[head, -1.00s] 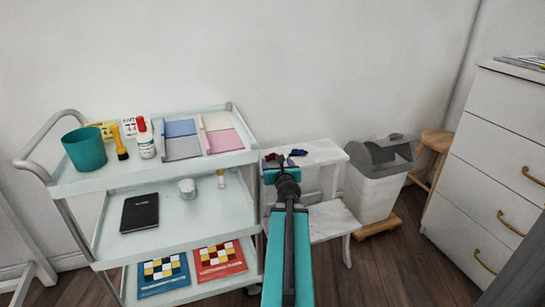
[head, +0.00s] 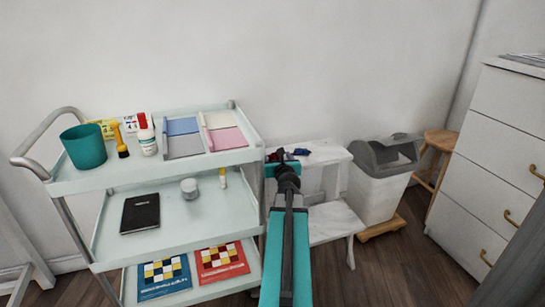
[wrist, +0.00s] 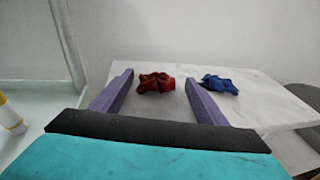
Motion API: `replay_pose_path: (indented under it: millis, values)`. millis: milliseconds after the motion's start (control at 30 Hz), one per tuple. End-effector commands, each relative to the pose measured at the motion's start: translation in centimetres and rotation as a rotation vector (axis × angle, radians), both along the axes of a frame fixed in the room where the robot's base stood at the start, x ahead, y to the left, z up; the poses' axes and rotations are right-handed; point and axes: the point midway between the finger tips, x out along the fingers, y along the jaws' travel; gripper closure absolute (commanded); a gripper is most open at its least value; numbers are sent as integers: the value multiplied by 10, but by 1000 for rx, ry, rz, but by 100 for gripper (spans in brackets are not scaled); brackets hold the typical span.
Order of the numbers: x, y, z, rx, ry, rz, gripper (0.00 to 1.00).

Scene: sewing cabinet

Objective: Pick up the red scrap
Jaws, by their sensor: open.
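The red scrap (wrist: 156,83) is a crumpled dark red cloth on the white marbled top of a small step table (wrist: 255,110). In the wrist view it shows between and beyond the fingers of my open gripper (wrist: 155,85), nearer the left finger. The fingers do not appear to touch it. In the head view the red scrap (head: 273,157) is partly hidden behind my gripper (head: 280,160). A crumpled blue scrap (wrist: 217,84) lies to the right of the red one, beyond the right finger.
A white cart (head: 245,155) stands left of the table, with a teal cup (head: 84,147), bottles and fabric squares on top. A grey-lidded bin (head: 378,190), a wooden stool (head: 430,165) and white drawers (head: 490,160) stand to the right. A wall is behind.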

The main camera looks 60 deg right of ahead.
Motion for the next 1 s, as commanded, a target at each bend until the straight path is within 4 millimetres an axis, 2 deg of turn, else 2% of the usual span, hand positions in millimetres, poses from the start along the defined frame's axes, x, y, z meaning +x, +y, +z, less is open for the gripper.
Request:
replay_pose_path:
  millis: [500, 767, 1000]
  values:
    - [11, 9, -6, 6, 6, 18, 32]
    - [13, 11, -7, 7, 7, 24, 76]
    - [13, 12, -8, 8, 8, 24, 77]
